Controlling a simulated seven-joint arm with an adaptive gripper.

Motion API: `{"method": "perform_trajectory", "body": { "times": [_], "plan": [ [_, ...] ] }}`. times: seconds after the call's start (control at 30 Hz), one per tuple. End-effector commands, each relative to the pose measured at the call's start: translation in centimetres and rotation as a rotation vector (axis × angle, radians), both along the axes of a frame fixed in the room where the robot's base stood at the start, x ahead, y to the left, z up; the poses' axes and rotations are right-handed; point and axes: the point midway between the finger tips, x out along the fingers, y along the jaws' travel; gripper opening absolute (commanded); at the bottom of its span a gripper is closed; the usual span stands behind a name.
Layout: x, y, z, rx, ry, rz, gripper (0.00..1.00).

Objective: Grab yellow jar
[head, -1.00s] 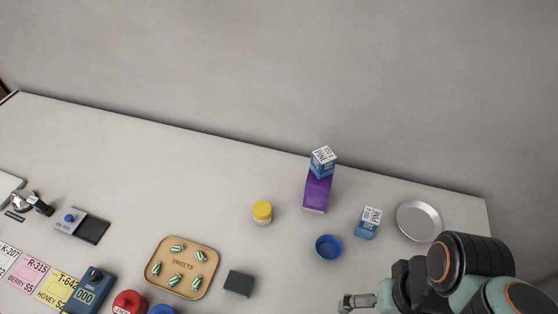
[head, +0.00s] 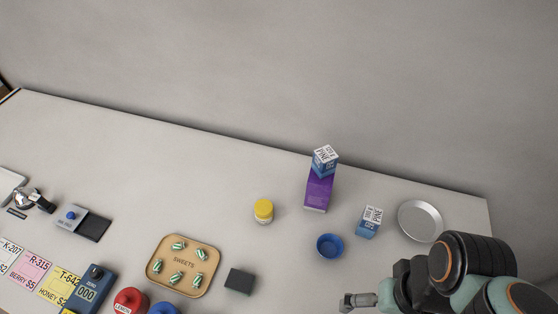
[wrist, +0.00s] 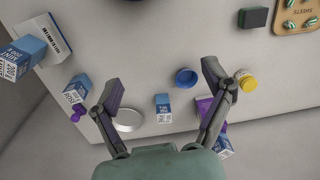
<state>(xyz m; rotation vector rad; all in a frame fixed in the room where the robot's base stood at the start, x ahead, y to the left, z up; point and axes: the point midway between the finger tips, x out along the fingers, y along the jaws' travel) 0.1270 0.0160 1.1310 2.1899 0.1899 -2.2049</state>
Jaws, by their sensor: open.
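A small jar with a yellow lid (head: 263,211) stands upright on the counter, right of the sweets tray and left of the purple carton. The yellow jar also shows in the wrist view (wrist: 246,80), just right of the right finger. My gripper (wrist: 163,85) is open and empty, with its two fingers spread wide above the counter. In the head view my gripper (head: 350,302) is at the bottom edge, to the right of and nearer than the jar, and apart from it.
A purple carton (head: 318,192) has a blue-white box (head: 325,160) on top. A blue bowl (head: 330,246), a small blue box (head: 369,222) and a metal dish (head: 420,221) stand to the right. A sweets tray (head: 210,283) and dark block (head: 239,281) lie nearer.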

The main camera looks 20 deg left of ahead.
Motion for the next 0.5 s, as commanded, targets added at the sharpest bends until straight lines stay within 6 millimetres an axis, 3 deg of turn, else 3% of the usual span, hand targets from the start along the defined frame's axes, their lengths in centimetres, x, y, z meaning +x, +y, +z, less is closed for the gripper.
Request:
{"method": "perform_trajectory", "body": {
  "times": [0.27,0.4,0.5],
  "plan": [
    [0.0,0.0,0.0,0.000,-0.003,0.044,0.81],
    [0.7,0.1,0.1,0.000,-0.057,0.316,0.81],
    [3.6,0.1,2.0,-0.037,-0.196,0.653,0.81]
  ]
}}
